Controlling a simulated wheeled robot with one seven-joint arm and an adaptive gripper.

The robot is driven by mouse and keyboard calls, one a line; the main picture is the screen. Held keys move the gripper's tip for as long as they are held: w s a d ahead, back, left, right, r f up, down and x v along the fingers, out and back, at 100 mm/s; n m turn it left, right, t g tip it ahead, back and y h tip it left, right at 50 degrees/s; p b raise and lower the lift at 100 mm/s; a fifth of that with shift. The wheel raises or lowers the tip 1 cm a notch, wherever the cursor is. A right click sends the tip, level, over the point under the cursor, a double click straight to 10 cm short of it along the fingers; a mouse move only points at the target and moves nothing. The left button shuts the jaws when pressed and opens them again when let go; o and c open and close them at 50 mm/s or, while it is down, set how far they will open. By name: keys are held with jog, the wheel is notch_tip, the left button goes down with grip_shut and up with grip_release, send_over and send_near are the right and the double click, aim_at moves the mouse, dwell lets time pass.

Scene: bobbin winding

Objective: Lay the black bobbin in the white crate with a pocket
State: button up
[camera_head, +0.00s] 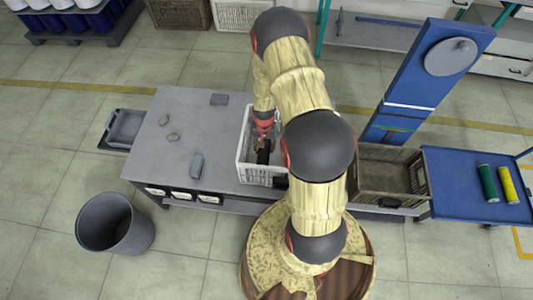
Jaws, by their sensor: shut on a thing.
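The white crate (256,175) stands on the grey workbench, partly hidden behind my arm. My gripper (263,143) points down into the crate's opening and is shut on the black bobbin (263,153). The bobbin is inside the outline of the crate. I cannot tell whether it touches the crate floor. The crate's pocket cannot be made out, as my arm covers the right part of the crate.
The grey workbench (190,122) holds a grey block (197,165) and small flat pieces. A brown crate (385,172) stands right of my arm. A blue cart (465,180) carries a green bobbin (488,183) and a yellow bobbin (508,186). A grey bin (115,225) stands on the floor.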

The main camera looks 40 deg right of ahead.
jog(key=shift+f+b, duration=0.5)
jog(key=shift+f, duration=1.4)
jog(key=shift+f, duration=0.1)
jog(key=o, duration=1.4)
jog(key=shift+c, duration=0.2)
